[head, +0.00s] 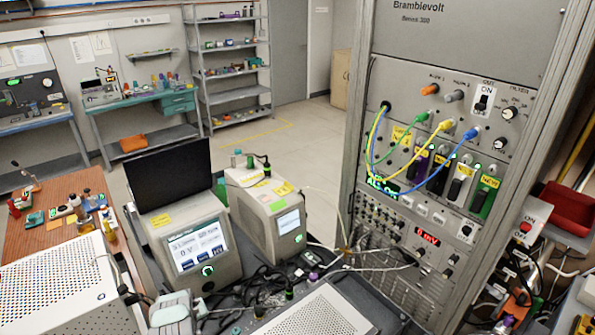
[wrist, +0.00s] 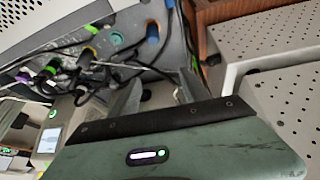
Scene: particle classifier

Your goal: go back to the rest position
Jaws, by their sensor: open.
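My gripper (wrist: 157,88) shows in the wrist view beyond its grey-green body with a lit white bar. Its two grey fingers stand apart with a gap between them. I see nothing held between them. Cables and a grey panel with coloured round sockets (wrist: 117,39) lie beyond the fingertips. How far away they are is hard to tell.
A tall instrument rack (head: 455,60) with coloured cables stands at the right. Two bench instruments with screens, a grey one (head: 190,245) and a beige one (head: 270,215), stand mid-view. Loose black cables (head: 262,278) lie before them. Perforated white boxes (head: 70,290) occupy the lower left. Open floor (head: 300,140) lies behind.

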